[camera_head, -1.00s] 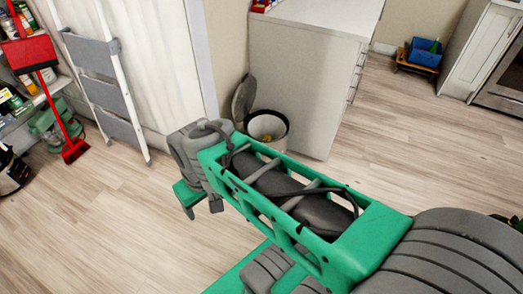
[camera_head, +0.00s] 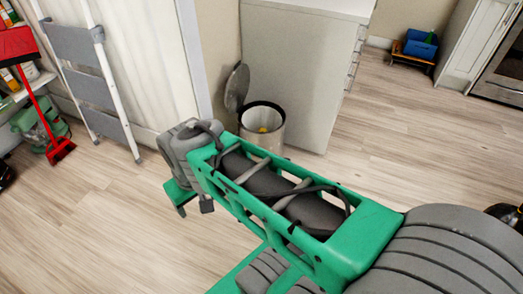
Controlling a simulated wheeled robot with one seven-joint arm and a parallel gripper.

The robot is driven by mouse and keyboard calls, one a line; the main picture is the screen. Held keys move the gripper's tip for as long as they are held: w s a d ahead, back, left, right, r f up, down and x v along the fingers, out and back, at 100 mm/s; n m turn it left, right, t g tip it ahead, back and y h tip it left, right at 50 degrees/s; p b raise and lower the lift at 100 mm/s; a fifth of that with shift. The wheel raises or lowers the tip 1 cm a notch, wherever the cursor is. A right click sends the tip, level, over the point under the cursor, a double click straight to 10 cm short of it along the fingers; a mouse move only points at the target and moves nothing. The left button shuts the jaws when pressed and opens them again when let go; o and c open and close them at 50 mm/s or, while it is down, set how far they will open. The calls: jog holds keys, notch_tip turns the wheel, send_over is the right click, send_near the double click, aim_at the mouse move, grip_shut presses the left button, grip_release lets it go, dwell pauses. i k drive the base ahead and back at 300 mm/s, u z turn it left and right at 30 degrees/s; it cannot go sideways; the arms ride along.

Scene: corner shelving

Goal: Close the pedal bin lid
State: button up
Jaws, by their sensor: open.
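The pedal bin (camera_head: 270,130) stands on the floor in the corner between the wall and the side of the white cabinet. Its round grey lid (camera_head: 237,87) is open, standing upright at the bin's back left. Something yellow lies inside the bin. My green arm crosses in front and hides part of the bin's lower body. My gripper (camera_head: 194,209) is at the arm's far end, left of and nearer than the bin, above the floor. It is open, apart from the bin and lid, with nothing seen between its fingers.
The white cabinet (camera_head: 292,75) stands right of the bin. A folded stepladder (camera_head: 84,65) leans at the left wall, with a red broom (camera_head: 40,110) and shelves farther left. A blue box (camera_head: 420,45) sits at the back right. The wooden floor between is clear.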

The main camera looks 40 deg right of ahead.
aim_at(236, 88)
jog(key=k, duration=1.25)
jog(key=z, duration=0.9)
jog(key=i, duration=1.7)
jog(key=u, duration=0.8)
jog(key=i, duration=0.95)
jog(key=u, duration=0.05)
